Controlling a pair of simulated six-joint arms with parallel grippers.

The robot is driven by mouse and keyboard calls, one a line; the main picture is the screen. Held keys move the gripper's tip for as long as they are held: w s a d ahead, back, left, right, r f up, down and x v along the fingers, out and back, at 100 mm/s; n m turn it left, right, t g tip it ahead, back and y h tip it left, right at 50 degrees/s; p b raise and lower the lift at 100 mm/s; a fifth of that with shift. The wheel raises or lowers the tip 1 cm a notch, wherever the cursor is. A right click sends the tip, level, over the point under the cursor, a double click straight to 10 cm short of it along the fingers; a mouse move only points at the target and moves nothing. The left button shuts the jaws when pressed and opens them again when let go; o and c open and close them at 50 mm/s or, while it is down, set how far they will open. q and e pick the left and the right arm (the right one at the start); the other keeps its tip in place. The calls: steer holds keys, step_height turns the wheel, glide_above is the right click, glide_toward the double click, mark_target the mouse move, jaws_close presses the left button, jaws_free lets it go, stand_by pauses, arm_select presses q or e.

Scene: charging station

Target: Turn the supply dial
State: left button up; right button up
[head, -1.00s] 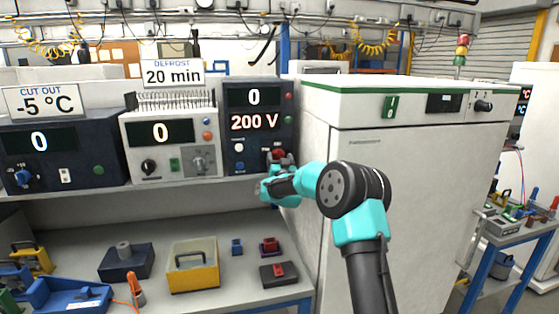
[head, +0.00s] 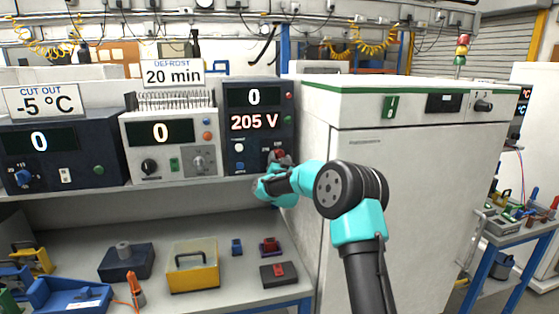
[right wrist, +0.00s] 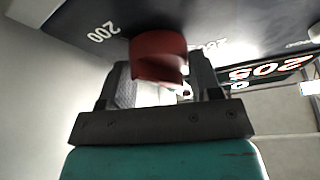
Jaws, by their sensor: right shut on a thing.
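The supply dial is a red knob (head: 279,154) low on the front of the dark supply unit (head: 233,101). The unit's displays read 0 on top and 205 V (head: 254,121) below. My right gripper (head: 275,166) is at the dial and partly hides it. In the right wrist view the red dial (right wrist: 158,56) sits between the two fingers of my right gripper (right wrist: 160,85), which is shut on it. A printed 200 mark shows beside the dial on the panel. My left gripper is not in view.
A white timer unit (head: 171,143) and a dark cut-out unit (head: 97,150) stand left of the supply on the shelf. A tall white cabinet (head: 415,165) stands close on the right. The bench below holds a yellow box (head: 194,278) and small parts.

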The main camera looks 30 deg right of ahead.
steer(key=shift+m+g+h, duration=0.5)
steer(key=shift+m, duration=0.9)
steer(key=shift+m+g+h, duration=0.5)
steer(key=shift+m, duration=0.9)
steer(key=o, duration=0.9)
steer(key=shift+o, duration=0.2)
steer(key=shift+s+a, duration=0.1)
steer(key=v, duration=1.7)
steer(key=shift+s, duration=0.1)
